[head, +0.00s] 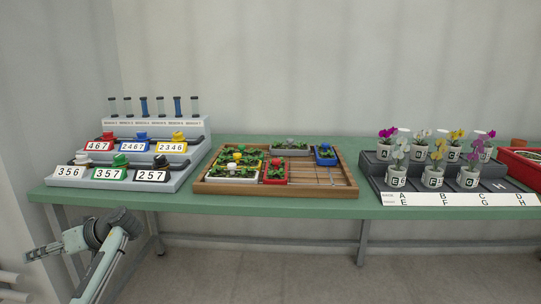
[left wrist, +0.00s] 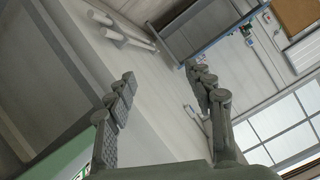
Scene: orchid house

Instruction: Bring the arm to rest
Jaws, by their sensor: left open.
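My left arm (head: 104,228) is bent at the lower left of the head view, in front of the green table (head: 300,205) and below its top. Its far end, with my left gripper (head: 36,256), points left toward the wall. In the left wrist view the two grey fingers of my left gripper (left wrist: 160,76) stand wide apart with nothing between them. No object touches them. My right arm and gripper are not in view.
A stepped rack (head: 140,130) with numbered, coloured-lid pots stands on the table's left. A wooden tray (head: 275,190) with planted boxes is in the middle, and a dark stand (head: 378,172) with potted orchids at right. A red box (head: 520,168) stands at the far right. The floor in front is clear.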

